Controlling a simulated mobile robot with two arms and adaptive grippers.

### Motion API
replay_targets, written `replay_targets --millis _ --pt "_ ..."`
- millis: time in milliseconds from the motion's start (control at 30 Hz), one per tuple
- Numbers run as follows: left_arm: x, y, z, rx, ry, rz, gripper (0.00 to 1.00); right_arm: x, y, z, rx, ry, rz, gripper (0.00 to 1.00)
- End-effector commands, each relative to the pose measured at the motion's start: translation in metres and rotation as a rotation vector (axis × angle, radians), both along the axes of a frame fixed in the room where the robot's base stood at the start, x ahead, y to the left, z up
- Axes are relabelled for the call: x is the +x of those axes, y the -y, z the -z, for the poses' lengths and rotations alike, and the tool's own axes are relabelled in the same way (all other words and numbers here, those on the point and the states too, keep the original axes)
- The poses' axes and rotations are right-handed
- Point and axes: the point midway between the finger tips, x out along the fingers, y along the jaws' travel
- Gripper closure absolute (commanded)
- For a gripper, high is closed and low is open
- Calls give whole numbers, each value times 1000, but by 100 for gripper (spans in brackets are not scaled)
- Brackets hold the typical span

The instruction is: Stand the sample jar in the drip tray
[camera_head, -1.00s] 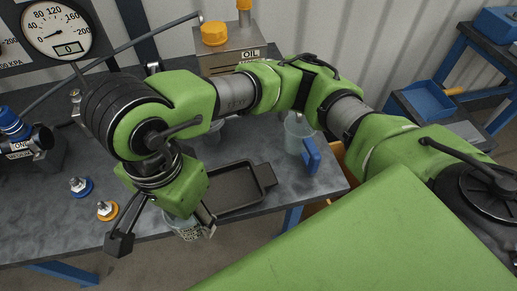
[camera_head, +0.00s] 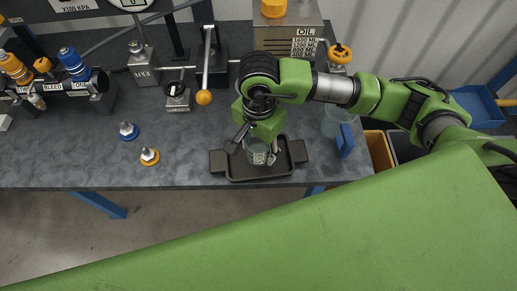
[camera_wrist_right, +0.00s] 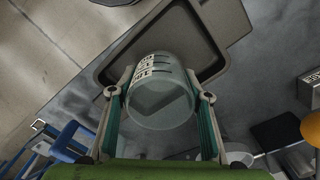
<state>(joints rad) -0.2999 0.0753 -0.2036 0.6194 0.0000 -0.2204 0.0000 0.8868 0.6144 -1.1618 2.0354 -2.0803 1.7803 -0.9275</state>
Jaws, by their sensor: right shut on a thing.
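The sample jar (camera_head: 258,154) is clear, with dark printed markings on its side. My right gripper (camera_head: 254,147) is shut on it, one finger on each side. In the right wrist view the jar (camera_wrist_right: 158,104) sits between the two finger pads. The drip tray (camera_head: 218,163) is dark, shallow and rectangular with end handles, and lies near the front edge of the bench. The jar is over the tray, inside its outline in the head view. I cannot tell whether its base touches the tray floor. My left gripper is out of view.
A clear jug with a blue handle (camera_head: 346,141) stands right of the tray. The bench front is close below the tray.

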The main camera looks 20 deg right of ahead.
Motion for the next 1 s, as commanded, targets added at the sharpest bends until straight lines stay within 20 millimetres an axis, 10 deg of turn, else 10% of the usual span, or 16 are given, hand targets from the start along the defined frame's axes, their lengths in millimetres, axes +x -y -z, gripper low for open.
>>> replay_targets --millis 567,600,667,1000 --pt "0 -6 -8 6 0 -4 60 -2 -2 26 1 -2 -3 76" --pt "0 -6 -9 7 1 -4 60 -2 -2 25 1 -2 -3 50" --pt "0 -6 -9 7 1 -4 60 -2 -2 24 2 -3 -3 38" --pt "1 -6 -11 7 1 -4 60 -2 -2 23 1 -2 -2 38"
